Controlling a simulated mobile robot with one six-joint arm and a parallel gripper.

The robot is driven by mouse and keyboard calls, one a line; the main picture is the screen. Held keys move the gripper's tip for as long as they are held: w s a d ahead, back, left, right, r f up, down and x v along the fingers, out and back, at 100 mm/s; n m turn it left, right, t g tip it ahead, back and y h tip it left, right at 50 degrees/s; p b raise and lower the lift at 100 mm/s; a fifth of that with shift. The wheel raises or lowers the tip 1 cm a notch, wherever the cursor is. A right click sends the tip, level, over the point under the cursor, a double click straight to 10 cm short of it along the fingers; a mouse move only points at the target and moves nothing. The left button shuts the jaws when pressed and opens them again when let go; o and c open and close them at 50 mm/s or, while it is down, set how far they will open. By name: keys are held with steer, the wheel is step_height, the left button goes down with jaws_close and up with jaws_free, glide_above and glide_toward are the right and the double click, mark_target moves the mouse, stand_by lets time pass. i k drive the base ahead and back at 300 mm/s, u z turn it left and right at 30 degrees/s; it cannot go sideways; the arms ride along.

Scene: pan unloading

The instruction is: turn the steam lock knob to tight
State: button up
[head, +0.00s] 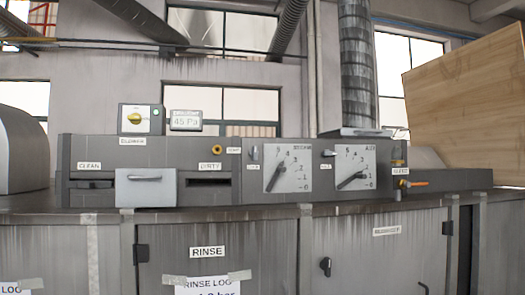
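No label that I can read says steam lock, so I cannot tell for sure which control it is. A small black knob (325,266) sits on the right cabinet door, below and left of a label (386,231) too small to read. Two white dial plates with numbers are on the grey panel: a left dial (288,169) and a right dial (356,167), each with a dark pointer slanting up and to the right. A yellow knob (134,118) is on a small box at the left. My gripper is not in view.
An orange lever (414,184) sticks out at the panel's right end. A grey drawer front (145,188) and a dark slot (209,182) are at the left. A display (185,120) reads 45 Pa. A large wooden board (468,110) leans at the right.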

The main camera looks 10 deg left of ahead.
mark_target(254, 153)
steer(key=u, duration=0.15)
steer(key=i, duration=0.55)
steer(key=u, duration=1)
